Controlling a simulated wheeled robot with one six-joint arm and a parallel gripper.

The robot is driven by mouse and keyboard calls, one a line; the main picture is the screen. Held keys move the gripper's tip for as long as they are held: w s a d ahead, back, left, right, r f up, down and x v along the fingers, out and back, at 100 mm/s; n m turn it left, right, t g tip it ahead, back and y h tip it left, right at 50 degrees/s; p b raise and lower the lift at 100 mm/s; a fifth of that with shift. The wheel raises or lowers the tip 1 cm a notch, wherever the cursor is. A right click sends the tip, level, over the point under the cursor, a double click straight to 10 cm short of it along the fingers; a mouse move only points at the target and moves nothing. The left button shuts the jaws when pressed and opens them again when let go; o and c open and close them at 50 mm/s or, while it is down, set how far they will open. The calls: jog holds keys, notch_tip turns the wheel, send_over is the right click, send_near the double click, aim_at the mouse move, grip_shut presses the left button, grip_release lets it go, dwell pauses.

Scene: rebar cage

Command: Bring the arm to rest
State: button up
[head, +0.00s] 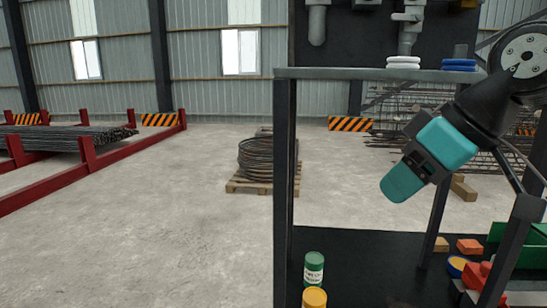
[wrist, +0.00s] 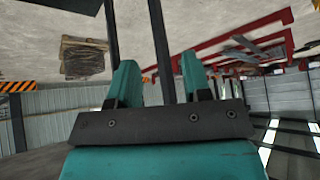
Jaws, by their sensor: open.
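My gripper (head: 402,182) is teal and dark grey. In the head view it hangs at the right, pointing down and to the left, in front of the dark rack and below its top shelf. In the wrist view its two teal fingers (wrist: 159,65) stand apart with nothing between them but background. It is open and empty. The wrist view is upside down, with the floor at the top.
A dark rack has a top shelf (head: 340,73) and a lower black shelf (head: 360,265) holding a green can (head: 314,268), a yellow can (head: 314,298) and coloured blocks. A wire coil (head: 256,158) sits on a pallet behind. Red rails (head: 90,175) hold rebar at left. Open floor lies between.

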jog(key=s+a+f+m+g+h, duration=0.1)
jog(key=s+f+g, duration=0.1)
jog(key=s+f, duration=0.45)
jog(key=s+a+f+g, duration=0.2)
jog(key=s+f+g, duration=0.1)
jog(key=s+f, duration=0.3)
notch_tip(320, 180, down, 10)
jog(key=s+b, duration=0.1)
jog(key=b, duration=0.9)
jog(key=shift+s+d+r, duration=0.15)
jog(key=shift+s+d, duration=0.05)
jog(key=shift+s, duration=0.05)
jog(key=shift+r, duration=0.1)
